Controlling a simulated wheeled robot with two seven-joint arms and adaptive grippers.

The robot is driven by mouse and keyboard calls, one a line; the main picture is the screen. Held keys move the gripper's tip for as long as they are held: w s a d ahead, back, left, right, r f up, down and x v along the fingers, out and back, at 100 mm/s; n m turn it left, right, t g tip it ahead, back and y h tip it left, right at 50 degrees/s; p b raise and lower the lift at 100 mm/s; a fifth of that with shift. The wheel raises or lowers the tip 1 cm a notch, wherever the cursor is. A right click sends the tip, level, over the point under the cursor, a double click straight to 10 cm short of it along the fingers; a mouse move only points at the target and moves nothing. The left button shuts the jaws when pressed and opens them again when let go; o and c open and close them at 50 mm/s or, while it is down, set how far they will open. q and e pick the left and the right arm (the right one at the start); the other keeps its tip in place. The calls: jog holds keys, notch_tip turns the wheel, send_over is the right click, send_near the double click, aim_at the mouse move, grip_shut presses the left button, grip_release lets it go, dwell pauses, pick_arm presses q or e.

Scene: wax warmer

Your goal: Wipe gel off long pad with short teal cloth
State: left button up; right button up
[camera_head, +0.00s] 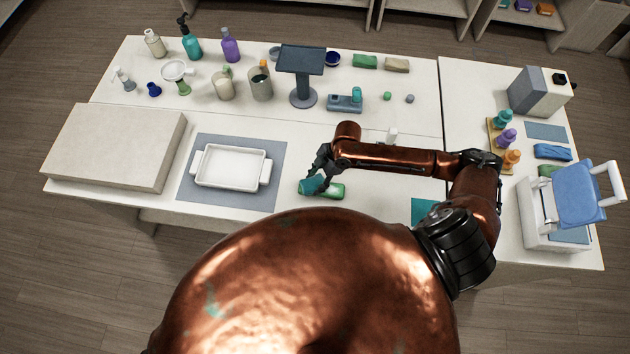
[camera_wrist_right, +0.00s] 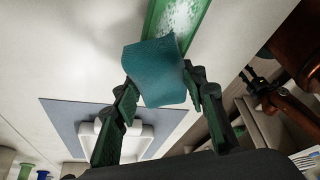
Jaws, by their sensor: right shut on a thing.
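A teal cloth (camera_head: 312,185) is held between the fingers of my right gripper (camera_head: 320,172), which is shut on it. In the right wrist view the cloth (camera_wrist_right: 157,72) hangs between the two fingers of the gripper (camera_wrist_right: 160,95) and covers part of the long green pad (camera_wrist_right: 172,8). Whitish speckled gel shows on the pad's uncovered part. In the head view the pad (camera_head: 334,191) lies on the table, partly hidden by cloth and gripper. I cannot tell whether the cloth touches the pad. My left gripper is not in view.
A white tray (camera_head: 230,155) on a grey mat (camera_head: 265,195) lies left of the pad. A flat teal piece (camera_head: 424,210) lies to the right, near the front edge. A grey stand (camera_head: 303,97) and bottles stand behind. A blue-lidded device (camera_head: 580,195) is far right.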

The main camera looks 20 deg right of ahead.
aim_at(328, 190)
jog(key=shift+s+d+p, duration=0.4)
jog(key=shift+d+p, duration=0.05)
jog(key=shift+d, duration=0.25)
jog(key=shift+s+d+p, duration=0.4)
jog(key=shift+s+d, duration=0.05)
jog(key=shift+d, duration=0.2)
jog(key=shift+s+d+p, duration=0.4)
jog(key=shift+d+p, duration=0.05)
jog(key=shift+d, duration=0.25)
jog(key=shift+s+d, duration=0.35)
jog(key=shift+d, duration=0.25)
jog(key=shift+p, duration=0.3)
jog(key=shift+s+d+f+p, duration=0.1)
jog(key=shift+s+d+p, duration=0.4)
jog(key=shift+d, duration=0.35)
jog(key=shift+s+d+r+p, duration=0.1)
jog(key=shift+s+d+p, duration=0.2)
jog(key=shift+s+d, duration=0.45)
jog(key=shift+s+d+f+p, duration=0.1)
jog(key=shift+s+d+p, duration=0.3)
jog(key=shift+d, duration=0.6)
jog(key=shift+a, duration=0.1)
jog(key=shift+w+a, duration=0.55)
jog(key=shift+a, duration=0.3)
jog(key=shift+w+a, duration=0.6)
jog(key=shift+a, duration=0.3)
jog(key=shift+w+a, duration=0.55)
jog(key=shift+a, duration=0.3)
